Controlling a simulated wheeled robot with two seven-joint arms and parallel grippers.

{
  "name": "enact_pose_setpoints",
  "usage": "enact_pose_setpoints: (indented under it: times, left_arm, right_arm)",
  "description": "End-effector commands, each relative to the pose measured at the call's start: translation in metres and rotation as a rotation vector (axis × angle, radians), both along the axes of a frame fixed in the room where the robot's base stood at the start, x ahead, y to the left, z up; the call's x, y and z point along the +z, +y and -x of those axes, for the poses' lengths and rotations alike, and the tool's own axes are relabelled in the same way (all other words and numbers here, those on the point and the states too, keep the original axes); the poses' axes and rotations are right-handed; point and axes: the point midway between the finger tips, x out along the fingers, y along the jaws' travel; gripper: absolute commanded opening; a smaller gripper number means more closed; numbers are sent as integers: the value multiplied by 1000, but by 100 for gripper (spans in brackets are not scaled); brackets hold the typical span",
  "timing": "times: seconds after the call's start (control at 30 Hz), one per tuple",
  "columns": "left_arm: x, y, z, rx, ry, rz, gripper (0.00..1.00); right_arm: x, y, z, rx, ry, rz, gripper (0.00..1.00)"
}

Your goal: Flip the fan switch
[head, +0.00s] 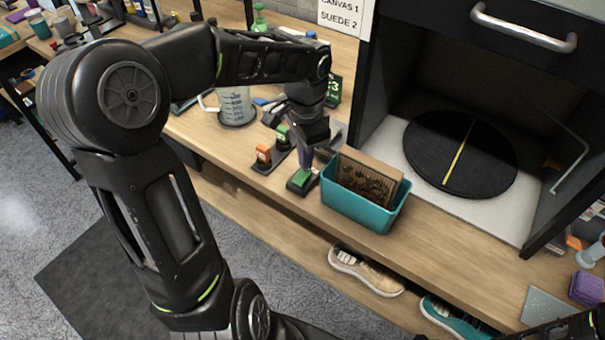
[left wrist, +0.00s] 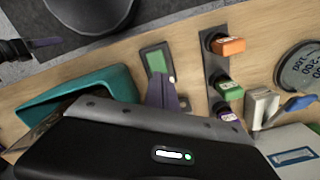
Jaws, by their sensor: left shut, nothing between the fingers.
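The likely fan switch is a small green rocker in a dark base (head: 301,179) at the front of the bench, left of the teal bin. It also shows in the left wrist view (left wrist: 157,62). My left gripper (head: 306,158) points down at it, fingers shut and empty. In the left wrist view the fingertips (left wrist: 163,82) are at the lower edge of the green rocker; I cannot tell if they touch it.
A teal bin (head: 355,217) with a brown brush block stands just right of the switch. Orange and green blocks (head: 264,154) sit on a dark strip to the left. A measuring jug (head: 234,104) stands behind. A dark cabinet with a round black turntable (head: 460,153) is at right. Shoes (head: 366,270) lie below.

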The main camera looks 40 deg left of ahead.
Motion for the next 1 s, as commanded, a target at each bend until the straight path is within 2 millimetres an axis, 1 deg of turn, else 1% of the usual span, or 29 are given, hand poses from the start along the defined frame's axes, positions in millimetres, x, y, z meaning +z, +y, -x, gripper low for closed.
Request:
enact_pose_setpoints:
  times: [1.0]
  left_arm:
    - [-16, 0, 0, 0, 0, 0, 0]
  right_arm:
    - [-11, 0, 0, 0, 0, 0, 42]
